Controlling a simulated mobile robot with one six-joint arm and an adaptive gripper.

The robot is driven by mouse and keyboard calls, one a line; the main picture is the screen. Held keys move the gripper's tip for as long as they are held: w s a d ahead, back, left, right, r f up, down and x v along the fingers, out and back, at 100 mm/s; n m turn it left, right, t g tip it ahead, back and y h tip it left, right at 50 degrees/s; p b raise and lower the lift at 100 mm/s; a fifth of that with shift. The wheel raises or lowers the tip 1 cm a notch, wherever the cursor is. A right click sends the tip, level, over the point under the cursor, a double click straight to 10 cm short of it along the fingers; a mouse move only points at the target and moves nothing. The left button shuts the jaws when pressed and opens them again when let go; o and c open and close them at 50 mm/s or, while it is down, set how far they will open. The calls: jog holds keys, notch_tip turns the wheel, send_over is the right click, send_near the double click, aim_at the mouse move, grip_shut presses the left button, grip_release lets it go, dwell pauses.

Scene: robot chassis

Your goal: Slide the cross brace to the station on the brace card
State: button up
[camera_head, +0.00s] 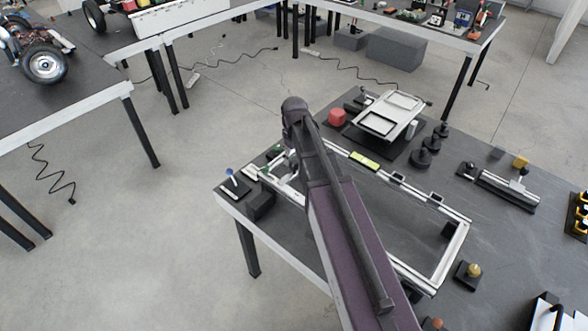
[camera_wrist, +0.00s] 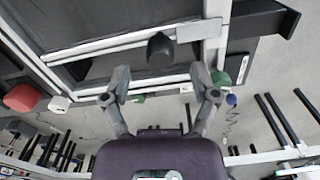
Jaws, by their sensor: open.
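A silver chassis frame (camera_head: 455,252) lies on the dark table. The cross brace (camera_wrist: 115,42) appears in the wrist view as a light bar between the side rails, near the frame's left end. A dark round knob (camera_wrist: 160,50) stands on it. My gripper (camera_wrist: 160,69) is open, its fingers apart on either side of the knob and nearer the camera; I see no contact. In the head view my arm hides most of the gripper and brace. A yellow-green marked strip (camera_head: 364,160) sits at the far rail; I cannot tell whether it is the brace card.
A black block (camera_head: 262,204) and a blue-topped pin (camera_head: 230,172) are at the left table edge. A yellow-knobbed piece (camera_head: 473,270) lies right of the frame.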

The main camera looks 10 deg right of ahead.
aim_at(295, 162)
jog(key=shift+f+b, duration=1.6)
jog(key=shift+f, duration=0.3)
jog(key=shift+c, duration=0.2)
grip_shut()
